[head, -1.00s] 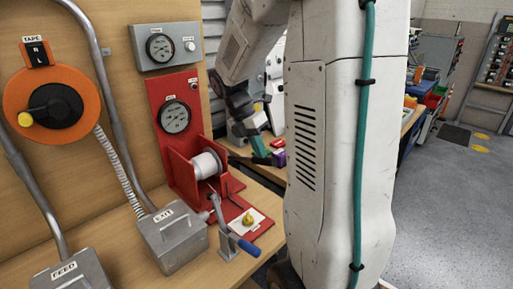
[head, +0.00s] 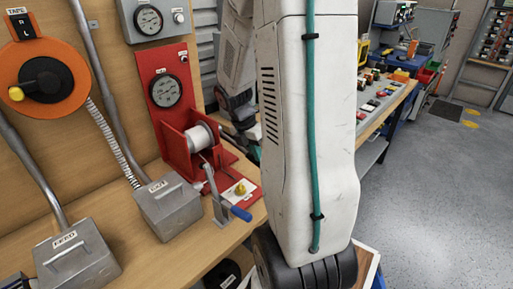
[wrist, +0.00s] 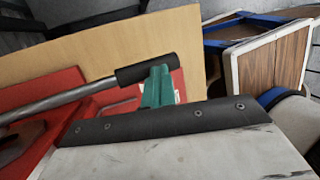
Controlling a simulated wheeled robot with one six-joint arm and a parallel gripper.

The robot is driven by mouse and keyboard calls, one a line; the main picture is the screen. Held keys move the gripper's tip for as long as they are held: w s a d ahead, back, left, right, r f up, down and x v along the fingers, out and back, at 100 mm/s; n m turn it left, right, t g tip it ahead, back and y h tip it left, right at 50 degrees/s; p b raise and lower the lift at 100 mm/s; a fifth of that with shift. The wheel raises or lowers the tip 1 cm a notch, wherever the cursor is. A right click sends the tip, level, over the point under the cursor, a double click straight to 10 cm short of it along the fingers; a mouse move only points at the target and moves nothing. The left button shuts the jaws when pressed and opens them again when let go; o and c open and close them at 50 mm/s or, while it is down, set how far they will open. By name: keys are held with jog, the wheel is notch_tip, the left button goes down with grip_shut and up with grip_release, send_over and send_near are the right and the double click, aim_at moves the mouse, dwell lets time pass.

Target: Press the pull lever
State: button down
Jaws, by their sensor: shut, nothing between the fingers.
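In the wrist view a grey metal lever rod with a black grip (wrist: 147,68) crosses over red metal from the left. It looks like the pull lever. My gripper (wrist: 158,90), with teal fingers closed together, is right beside the black grip and overlaps its lower edge; I cannot tell whether they touch. In the head view the red puller unit (head: 166,118) with its white spool (head: 200,136) stands on the bench. My gripper is mostly hidden behind my arm there.
An orange tape reel (head: 45,80) is on the wooden backboard. A second bench (head: 392,100) with parts stands at the right. Grey floor is open at the right.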

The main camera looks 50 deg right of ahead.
jog(key=shift+s+a+f, duration=0.2)
jog(key=shift+s+f, duration=0.1)
jog(key=shift+f, duration=0.3)
notch_tip(320, 180, up, 15)
jog(key=s+a, duration=0.1)
jog(key=a, duration=0.1)
jog(key=shift+s+a+f, duration=0.15)
jog(key=shift+a+f, duration=0.05)
jog(key=shift+a, duration=0.1)
dwell(0.8)
